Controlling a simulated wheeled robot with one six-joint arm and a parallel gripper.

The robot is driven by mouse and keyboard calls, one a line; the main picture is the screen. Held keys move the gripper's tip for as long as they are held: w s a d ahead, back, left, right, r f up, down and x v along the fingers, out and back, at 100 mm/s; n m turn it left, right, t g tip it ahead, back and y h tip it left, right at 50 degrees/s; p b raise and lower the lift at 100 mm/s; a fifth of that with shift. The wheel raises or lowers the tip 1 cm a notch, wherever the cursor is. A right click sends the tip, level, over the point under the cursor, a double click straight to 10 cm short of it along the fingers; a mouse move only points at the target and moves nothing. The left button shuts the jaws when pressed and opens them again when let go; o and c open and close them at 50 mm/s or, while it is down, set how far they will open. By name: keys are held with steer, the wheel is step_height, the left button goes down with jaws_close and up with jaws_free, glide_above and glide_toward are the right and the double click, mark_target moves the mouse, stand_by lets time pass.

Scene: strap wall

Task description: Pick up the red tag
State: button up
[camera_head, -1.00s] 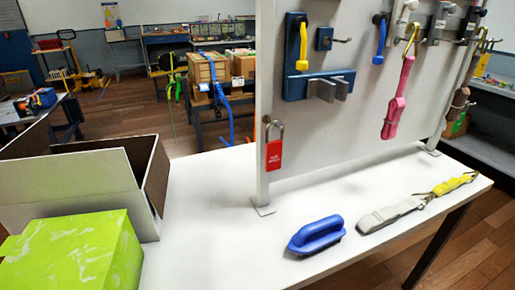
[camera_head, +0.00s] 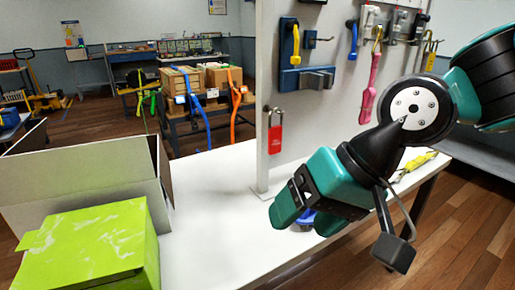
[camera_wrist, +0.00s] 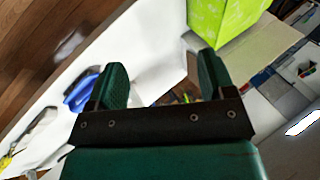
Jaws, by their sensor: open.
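The red tag (camera_head: 275,139) is a padlock-shaped piece with a metal shackle. It hangs at the lower left edge of the upright white panel (camera_head: 330,110), above the table. My gripper (camera_head: 304,214) is open and empty, to the right of the tag and lower in the head view, apart from it. In the wrist view my gripper (camera_wrist: 163,72) has its two green fingers spread with nothing between them. I cannot make out the tag in the wrist view.
A blue handle (camera_wrist: 80,92) lies on the white table (camera_head: 215,200), mostly hidden behind my gripper in the head view. A lime-green box (camera_head: 90,245) and an open carton (camera_head: 85,185) stand at the left. Hooks with a pink strap (camera_head: 370,85) hang on the panel.

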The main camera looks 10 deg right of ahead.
steer(key=w+f+m+t+y+b, duration=0.2)
steer(key=w+f+m+t+b, duration=0.25)
steer(key=w+m, duration=0.35)
steer(key=m+t+h, duration=0.2)
steer(key=m+t, duration=0.8)
steer(key=m, duration=1.5)
glide_toward(276, 134)
steer(key=p+x, duration=0.4)
steer(key=shift+w+a+r, duration=0.15)
steer(key=shift+a, duration=0.2)
steer(key=shift+w+a+p, duration=0.15)
steer(key=shift+w+p, duration=0.15)
steer(key=shift+w, duration=0.1)
steer(key=p+x, duration=0.4)
steer(key=shift+w+d+r, duration=0.15)
steer(key=shift+d, duration=0.15)
steer(key=shift+w+a+f, duration=0.2)
steer(key=shift+w+f, duration=0.05)
steer(key=shift+w, duration=0.3)
